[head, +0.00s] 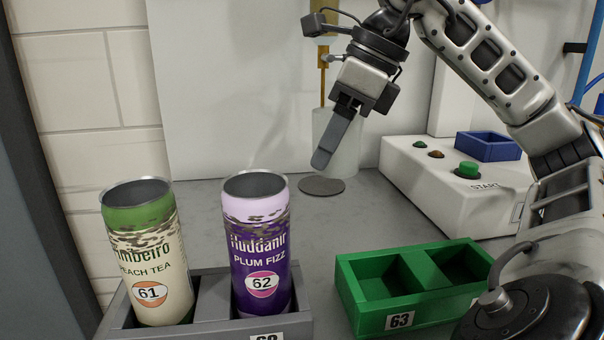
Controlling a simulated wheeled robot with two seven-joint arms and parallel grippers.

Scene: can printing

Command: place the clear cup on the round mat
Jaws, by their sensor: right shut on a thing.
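The clear cup (347,148) is a pale, see-through cylinder, upright at the back of the counter. The round mat (322,186) is a dark grey disc on the counter, with the cup's base just above or behind its far edge; I cannot tell whether the cup touches it. My right gripper (324,158) comes down in front of the cup, shut on it, with its finger hiding part of the cup's left side. My left gripper is not in view.
A green can (148,255) and a purple can (260,250) stand in a grey holder (210,300) at front left. An empty green two-slot tray (405,305) is at front right. A white control box (440,185) with buttons and a blue tray (487,146) stand at right.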

